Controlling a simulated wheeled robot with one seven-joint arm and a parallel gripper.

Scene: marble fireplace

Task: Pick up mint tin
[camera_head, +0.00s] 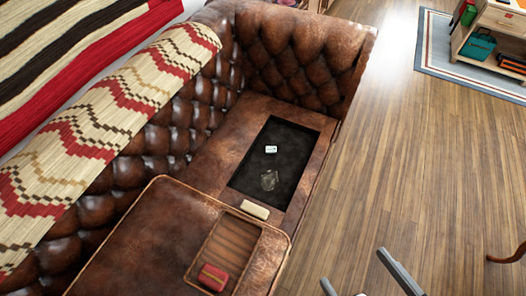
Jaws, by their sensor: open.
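A small white item with green marks (271,149) lies on a black inset panel (290,130) in the leather sofa seat; it may be the mint tin, but it is too small to tell. A red box with a tan band (213,277) sits in a slatted wooden tray (236,238) at the near end of the sofa. My gripper (354,269) is at the bottom edge, over the wood floor right of the sofa. Its two fingers are apart with nothing between them. It is well away from these items.
A dark, shiny crumpled-looking item (269,180) also lies on the black panel. A cream block (255,210) lies at the panel's near edge. The tufted sofa back (165,135) rises behind. A shelf (493,40) stands far right.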

